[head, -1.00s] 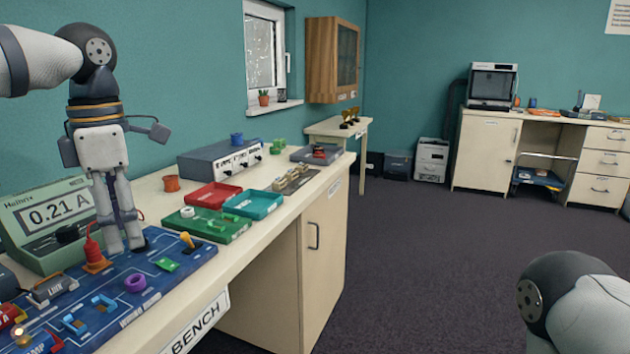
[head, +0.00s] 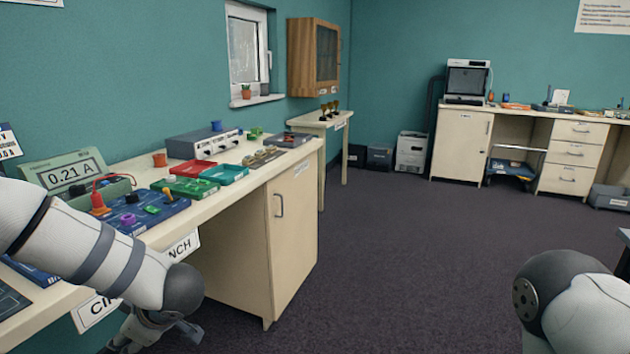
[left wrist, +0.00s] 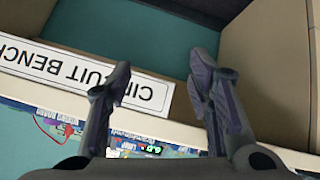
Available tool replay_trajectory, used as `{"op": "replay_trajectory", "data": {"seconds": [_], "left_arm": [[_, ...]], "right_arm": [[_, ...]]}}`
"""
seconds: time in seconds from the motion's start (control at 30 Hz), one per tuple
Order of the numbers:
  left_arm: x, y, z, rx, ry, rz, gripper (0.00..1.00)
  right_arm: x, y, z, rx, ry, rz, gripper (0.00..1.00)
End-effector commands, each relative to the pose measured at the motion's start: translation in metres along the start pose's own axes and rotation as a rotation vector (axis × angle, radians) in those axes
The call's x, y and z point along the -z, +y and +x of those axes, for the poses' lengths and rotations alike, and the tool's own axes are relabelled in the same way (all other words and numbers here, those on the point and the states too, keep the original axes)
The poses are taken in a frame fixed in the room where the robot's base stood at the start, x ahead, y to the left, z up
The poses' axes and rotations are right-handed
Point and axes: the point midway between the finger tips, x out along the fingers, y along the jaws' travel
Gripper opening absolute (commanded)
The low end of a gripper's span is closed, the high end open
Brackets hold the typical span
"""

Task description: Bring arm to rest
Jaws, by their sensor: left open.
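My left arm (head: 95,250) comes in from the left and is folded down in front of the bench, past its front edge. The fingertips of its gripper are cut off or hidden at the bottom of the head view. In the left wrist view my left gripper (left wrist: 160,85) is open, its two fingers apart with nothing between them. Behind the fingers are the bench's front edge and the "CIRCUIT BENCH" sign (left wrist: 75,75). My right arm (head: 580,305) shows only as a rounded link at the lower right; its gripper is out of view.
The bench (head: 235,200) holds a blue circuit board (head: 150,215), a meter (head: 80,172) reading 0.21 A, a red tray (head: 190,168), a teal tray (head: 225,174) and a grey power unit (head: 203,143). The dark floor (head: 400,270) right of the bench is clear.

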Motion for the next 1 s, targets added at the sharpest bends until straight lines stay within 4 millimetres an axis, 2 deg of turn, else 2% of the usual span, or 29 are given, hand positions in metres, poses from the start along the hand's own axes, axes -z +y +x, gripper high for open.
{"op": "replay_trajectory", "data": {"seconds": [0.03, 0.1, 0.17, 0.23, 0.27, 0.3, 0.37, 0.4, 0.5, 0.53, 0.6, 0.7, 1.0], "left_arm": [[-0.037, -0.024, 0.015, -0.086, -0.017, 0.193, 0.47], [-0.083, -0.06, 0.026, -0.188, -0.091, 0.427, 0.47], [-0.117, -0.099, 0.029, -0.243, -0.179, 0.603, 0.47], [-0.15, -0.15, 0.025, -0.278, -0.301, 0.786, 0.47], [-0.162, -0.174, 0.022, -0.285, -0.357, 0.859, 0.47], [-0.174, -0.206, 0.016, -0.288, -0.435, 0.949, 0.47], [-0.187, -0.254, 0.004, -0.283, -0.551, 1.072, 0.47], [-0.191, -0.284, -0.005, -0.273, -0.626, 1.144, 0.47], [-0.192, -0.344, -0.027, -0.242, -0.784, 1.278, 0.47], [-0.191, -0.358, -0.033, -0.231, -0.821, 1.306, 0.47], [-0.188, -0.38, -0.044, -0.214, -0.886, 1.355, 0.47], [-0.185, -0.396, -0.052, -0.202, -0.932, 1.386, 0.47], [-0.186, -0.396, -0.052, -0.203, -0.936, 1.388, 0.47]], "right_arm": [[-0.001, 0.0, 0.0, 0.0, -0.002, 0.0, 0.4], [-0.001, 0.0, 0.0, -0.001, -0.002, 0.001, 0.4], [-0.002, 0.001, -0.001, -0.001, -0.003, 0.001, 0.4], [-0.002, 0.001, -0.001, -0.001, -0.003, 0.002, 0.4], [-0.002, 0.001, -0.001, -0.001, -0.003, 0.002, 0.4], [-0.001, 0.001, -0.001, -0.001, -0.002, 0.002, 0.4], [-0.001, 0.001, -0.001, -0.001, -0.002, 0.001, 0.4], [-0.001, 0.001, -0.001, -0.001, -0.002, 0.001, 0.4], [-0.001, 0.001, -0.001, -0.001, -0.002, 0.001, 0.4], [-0.001, 0.001, -0.001, -0.001, -0.002, 0.001, 0.4], [-0.001, 0.001, -0.001, -0.001, -0.002, 0.001, 0.4], [-0.001, 0.001, -0.001, -0.001, -0.002, 0.001, 0.4], [-0.001, 0.001, -0.001, -0.001, -0.002, 0.001, 0.4]]}}
